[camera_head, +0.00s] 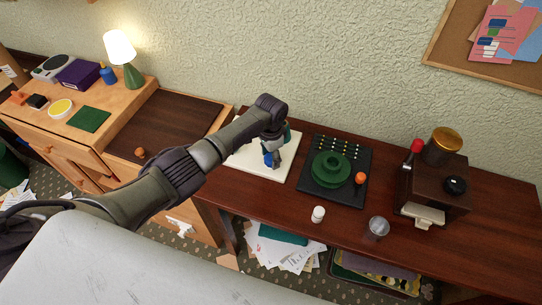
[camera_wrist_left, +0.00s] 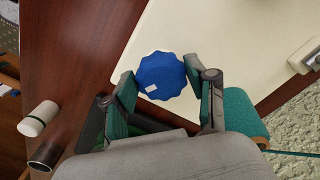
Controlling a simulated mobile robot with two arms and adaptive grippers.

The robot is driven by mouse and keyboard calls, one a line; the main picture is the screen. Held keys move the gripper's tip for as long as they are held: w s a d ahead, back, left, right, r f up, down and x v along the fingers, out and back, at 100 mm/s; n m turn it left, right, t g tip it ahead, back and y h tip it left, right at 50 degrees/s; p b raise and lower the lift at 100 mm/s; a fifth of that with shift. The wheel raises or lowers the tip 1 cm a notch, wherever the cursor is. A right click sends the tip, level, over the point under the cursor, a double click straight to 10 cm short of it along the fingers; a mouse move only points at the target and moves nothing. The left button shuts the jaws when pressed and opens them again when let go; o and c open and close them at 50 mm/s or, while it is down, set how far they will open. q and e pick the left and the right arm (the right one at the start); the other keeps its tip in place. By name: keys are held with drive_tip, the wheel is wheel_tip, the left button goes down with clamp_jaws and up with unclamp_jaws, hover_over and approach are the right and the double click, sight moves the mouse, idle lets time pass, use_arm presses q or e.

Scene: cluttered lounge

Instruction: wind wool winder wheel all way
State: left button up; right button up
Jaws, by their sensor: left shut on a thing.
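The wool winder has a cream board (camera_head: 250,162), which also fills much of the left wrist view (camera_wrist_left: 225,40). A scalloped blue wheel (camera_wrist_left: 160,75) with a small white mark sits on it; in the head view the wheel (camera_head: 268,160) is partly hidden by my arm. My left gripper (camera_wrist_left: 158,82) is shut on the blue wheel, one finger on each side. A teal, rounded piece (camera_wrist_left: 242,115), perhaps the wool, lies right of the gripper, with a thin teal strand running off right. My right gripper is not in view.
Right of the board stand a black base with a green wheel (camera_head: 331,168), a white cylinder (camera_head: 318,214), a clear cup (camera_head: 376,229) and a brown machine (camera_head: 433,190). A lamp (camera_head: 122,55) stands on the left cabinet. Papers (camera_head: 285,250) lie below the dark table.

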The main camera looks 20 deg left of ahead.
sight(271, 158)
use_arm(q)
drive_tip(key=shift+w+r+m, duration=0.1)
drive_tip(key=shift+m, duration=0.9)
drive_tip(key=o, duration=1.2)
drive_tip(key=shift+c, duration=0.2)
wheel_tip(271, 158, up, 12)
